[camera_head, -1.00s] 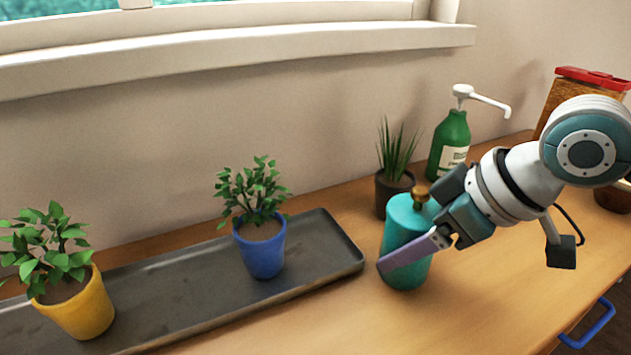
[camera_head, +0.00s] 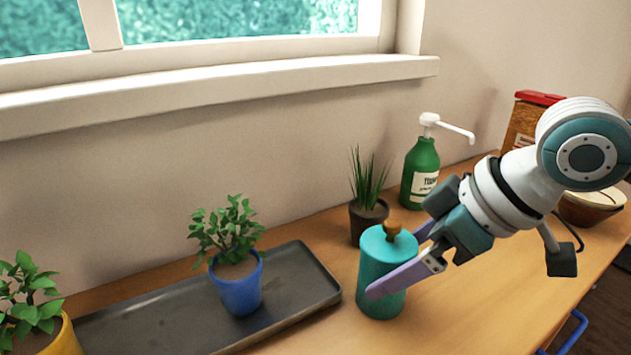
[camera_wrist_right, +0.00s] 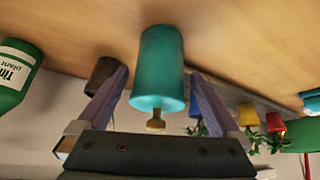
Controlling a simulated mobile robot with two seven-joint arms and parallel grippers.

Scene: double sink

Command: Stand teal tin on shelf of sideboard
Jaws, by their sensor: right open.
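The teal tin (camera_head: 381,292) stands upright on the wooden top, with a brown knob on its lid. My right gripper (camera_head: 398,266) is open, with one lilac finger in front of the tin and the other partly hidden behind it. In the right wrist view, the tin (camera_wrist_right: 157,62) stands between the two spread fingers (camera_wrist_right: 158,78), with the palm back from it. Contact with the fingers cannot be told. My left gripper is not in view. No shelf can be made out.
A grass plant (camera_head: 367,213) and green pump bottle (camera_head: 420,172) stand close behind the tin. A dark tray (camera_head: 160,322) with a blue-potted plant (camera_head: 238,287) lies left. A red-lidded container (camera_head: 522,122) and bowl (camera_head: 592,207) are at right. The front wooden top (camera_head: 480,310) is clear.

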